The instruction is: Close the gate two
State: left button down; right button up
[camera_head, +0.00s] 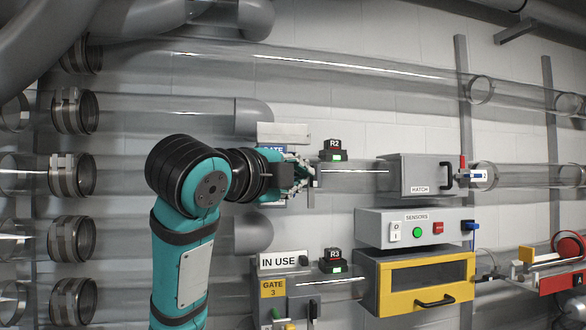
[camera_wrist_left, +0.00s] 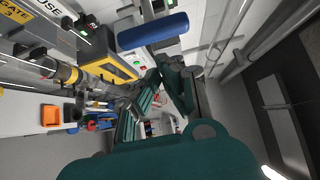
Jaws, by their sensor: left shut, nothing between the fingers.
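Gate two's blue label (camera_head: 271,151) shows only partly, behind my left gripper, in the head view. Most of the gate's body is hidden by my wrist and gripper, so I cannot tell its position. My left gripper (camera_head: 302,174) is shut and empty, in front of the gate beside the R2 indicator (camera_head: 333,150), which has a green light. In the left wrist view a blue cylindrical bar (camera_wrist_left: 152,31) is close to the camera, beyond the fingers; I cannot tell whether the fingers touch it. My right gripper is not in view.
A grey hatch box (camera_head: 415,175) with a black handle stands right of the gripper. Below are a sensors panel (camera_head: 430,228), a yellow-framed drawer (camera_head: 388,291) and the gate 3 sign (camera_head: 272,289). Clear tubes (camera_head: 330,70) run along the wall.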

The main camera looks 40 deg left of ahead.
pick_arm(q)
jog(key=shift+w+a, duration=0.55)
jog(key=shift+a, duration=0.2)
jog(key=w+a+p, duration=0.2)
jog(key=w+a, duration=0.4)
jog(key=a, duration=0.1)
jog(key=shift+a+p, duration=0.15)
jog(key=shift+p, duration=0.2)
jog(key=shift+w, duration=0.1)
